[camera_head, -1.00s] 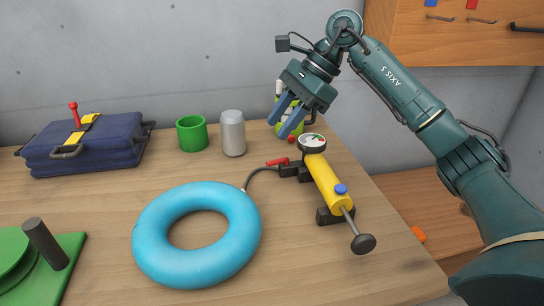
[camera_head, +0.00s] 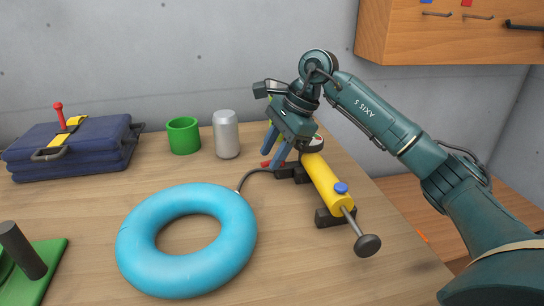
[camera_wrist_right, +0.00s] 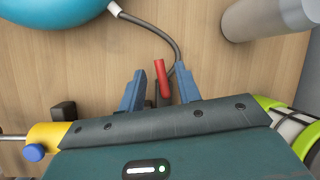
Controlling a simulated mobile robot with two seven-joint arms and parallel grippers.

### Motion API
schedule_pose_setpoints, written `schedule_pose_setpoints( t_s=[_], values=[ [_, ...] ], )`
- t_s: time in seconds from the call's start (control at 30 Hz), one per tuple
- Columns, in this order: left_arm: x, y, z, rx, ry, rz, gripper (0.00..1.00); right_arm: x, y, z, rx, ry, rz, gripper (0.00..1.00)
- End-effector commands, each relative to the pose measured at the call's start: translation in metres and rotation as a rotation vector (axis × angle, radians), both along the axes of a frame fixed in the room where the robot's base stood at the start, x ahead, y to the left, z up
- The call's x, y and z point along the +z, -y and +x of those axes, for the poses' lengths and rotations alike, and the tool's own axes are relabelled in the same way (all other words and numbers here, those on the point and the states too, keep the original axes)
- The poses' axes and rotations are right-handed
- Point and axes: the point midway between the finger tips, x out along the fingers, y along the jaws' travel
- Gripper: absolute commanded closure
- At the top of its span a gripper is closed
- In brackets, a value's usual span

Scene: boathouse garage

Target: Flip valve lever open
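The red valve lever (camera_wrist_right: 161,78) lies between the two blue fingers of my right gripper (camera_wrist_right: 160,88) in the right wrist view. The fingers are apart, with a gap on each side of the lever. In the head view my right gripper (camera_head: 272,157) is low behind the yellow pump (camera_head: 325,178), and only a bit of the red lever (camera_head: 265,164) shows by the fingertips. A dark hose (camera_head: 253,172) runs from the valve to a blue inflatable ring (camera_head: 135,240). My left gripper is not in view.
A grey can (camera_head: 227,135) and a green cup (camera_head: 184,136) stand left of my right gripper. A green base with a dark post (camera_head: 22,250) is at the near left.

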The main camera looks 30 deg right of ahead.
Motion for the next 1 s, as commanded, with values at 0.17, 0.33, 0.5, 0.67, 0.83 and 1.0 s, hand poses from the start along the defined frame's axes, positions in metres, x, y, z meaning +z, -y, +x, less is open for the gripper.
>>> schedule_pose_setpoints(
  t_s=[0.17,0.33,0.5,0.67,0.83,1.0],
  values=[
    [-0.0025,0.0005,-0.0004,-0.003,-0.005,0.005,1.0,-0.0075,-0.003,0.0015,0.0,0.0,0.0,0.67],
    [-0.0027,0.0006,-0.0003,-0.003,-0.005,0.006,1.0,-0.0075,-0.0031,0.0016,0.0,0.001,0.0,0.67],
    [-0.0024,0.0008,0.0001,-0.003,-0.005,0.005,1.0,-0.0073,-0.0032,0.0015,0.0,0.0,0.0,0.76],
    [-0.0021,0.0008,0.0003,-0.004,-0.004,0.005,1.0,-0.0072,-0.0031,0.0014,0.0,0.0,0.0,0.89],
    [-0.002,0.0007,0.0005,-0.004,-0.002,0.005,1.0,-0.0071,-0.0031,0.0015,0.0,0.0,0.0,1.0],
    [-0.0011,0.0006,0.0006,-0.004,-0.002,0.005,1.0,-0.0067,-0.0029,0.0015,-0.005,0.0,0.0,1.0]
  ],
)
